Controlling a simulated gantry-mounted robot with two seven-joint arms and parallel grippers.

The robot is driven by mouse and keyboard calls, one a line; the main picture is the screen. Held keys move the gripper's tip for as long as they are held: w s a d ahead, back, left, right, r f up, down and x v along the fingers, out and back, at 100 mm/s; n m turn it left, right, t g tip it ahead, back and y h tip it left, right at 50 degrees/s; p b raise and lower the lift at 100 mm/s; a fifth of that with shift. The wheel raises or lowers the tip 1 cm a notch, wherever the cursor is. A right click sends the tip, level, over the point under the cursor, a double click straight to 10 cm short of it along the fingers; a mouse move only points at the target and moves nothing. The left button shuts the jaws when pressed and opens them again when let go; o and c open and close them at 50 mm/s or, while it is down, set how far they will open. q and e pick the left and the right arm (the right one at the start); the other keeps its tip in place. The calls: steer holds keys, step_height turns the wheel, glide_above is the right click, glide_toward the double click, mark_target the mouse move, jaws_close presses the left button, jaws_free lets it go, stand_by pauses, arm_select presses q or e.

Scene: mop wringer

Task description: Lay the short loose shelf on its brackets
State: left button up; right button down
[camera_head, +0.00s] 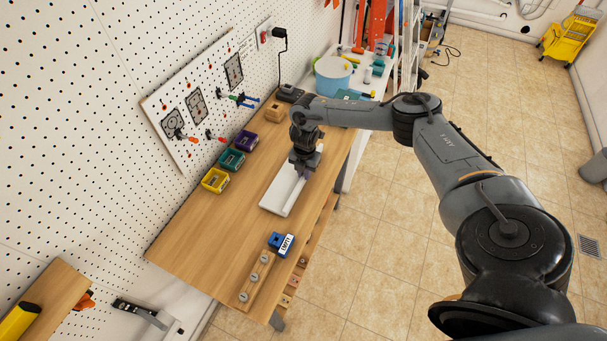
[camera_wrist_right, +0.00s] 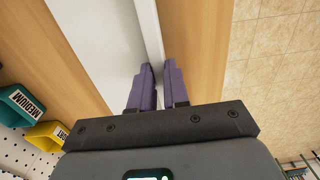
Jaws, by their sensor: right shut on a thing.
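A white flat board with a thin raised lip (camera_head: 280,197), which looks like the short loose shelf, lies on or just above the wooden workbench; I cannot tell if it touches. It also fills the upper middle of the right wrist view (camera_wrist_right: 95,35). My right gripper (camera_head: 304,173) is over the board's far end. In the right wrist view its purple fingers (camera_wrist_right: 160,75) are shut on the raised lip along the board's right edge. My left gripper is not in view.
The workbench (camera_head: 235,240) carries yellow (camera_head: 215,180), teal (camera_head: 231,160) and purple (camera_head: 246,140) bins along the pegboard. A blue bin (camera_head: 281,243) and a wooden strip with round pieces (camera_head: 256,280) are near its front. A wooden surface with a yellow object (camera_head: 18,322) is lower left.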

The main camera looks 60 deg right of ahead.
steer(key=r, duration=0.1)
steer(key=s+r, duration=0.1)
steer(key=r, duration=0.1)
steer(key=shift+d+r, duration=0.15)
steer(key=shift+r, duration=0.1)
steer(key=s+d+r+b, duration=0.1)
steer(key=s+r+b, duration=0.1)
steer(key=s+r, duration=0.4)
steer(key=shift+s+d+r, duration=0.2)
steer(key=shift+s+r, duration=0.05)
steer(key=shift+s, duration=2)
steer(key=c, duration=1.7)
jaws_free()
jaws_close()
steer(key=shift+w, duration=0.1)
